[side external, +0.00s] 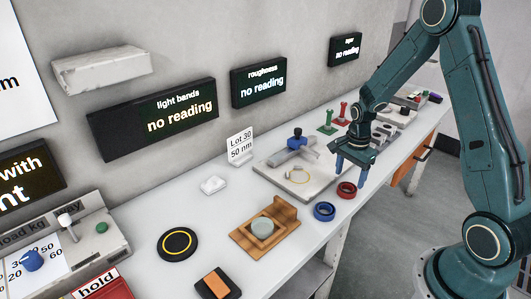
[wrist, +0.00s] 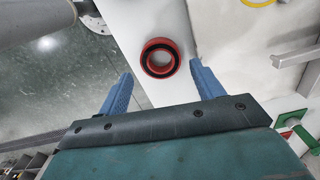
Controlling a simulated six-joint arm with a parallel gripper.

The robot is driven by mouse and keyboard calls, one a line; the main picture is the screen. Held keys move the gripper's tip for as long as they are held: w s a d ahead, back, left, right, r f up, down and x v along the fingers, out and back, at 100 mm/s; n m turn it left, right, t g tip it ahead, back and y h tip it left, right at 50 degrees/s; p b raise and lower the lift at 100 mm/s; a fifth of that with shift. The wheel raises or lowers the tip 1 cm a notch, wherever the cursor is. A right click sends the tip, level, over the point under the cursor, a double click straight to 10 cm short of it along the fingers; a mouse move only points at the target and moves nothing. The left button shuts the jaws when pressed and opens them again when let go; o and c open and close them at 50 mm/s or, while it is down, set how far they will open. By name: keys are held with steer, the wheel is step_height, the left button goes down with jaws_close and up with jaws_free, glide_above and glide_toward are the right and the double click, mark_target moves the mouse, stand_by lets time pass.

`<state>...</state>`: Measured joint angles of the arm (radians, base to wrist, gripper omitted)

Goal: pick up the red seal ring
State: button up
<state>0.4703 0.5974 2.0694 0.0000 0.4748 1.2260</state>
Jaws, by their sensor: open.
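The red seal ring (side external: 346,190) lies flat on the white bench near its front edge, just right of a blue ring (side external: 324,211). In the wrist view the red ring (wrist: 160,58) sits ahead of the fingertips, a little nearer the right one, with nothing touching it that I can see. My gripper (side external: 350,174) is above the bench beside the red ring, blue fingers pointing down. In the wrist view my gripper (wrist: 161,71) is open, its two blue fingers well apart with nothing between them.
A pale plate (side external: 278,175) with a blue-knobbed fixture (side external: 296,140) lies behind the rings. A wooden holder (side external: 284,214) with a grey-green disc stands to the left. Red and green stands (side external: 342,112) are behind the gripper. The bench front edge is close to the rings.

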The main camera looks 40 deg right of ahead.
mark_target(348, 185)
steer(key=shift+d+f, duration=0.15)
steer(key=shift+f, duration=2.25)
steer(key=c, duration=0.8)
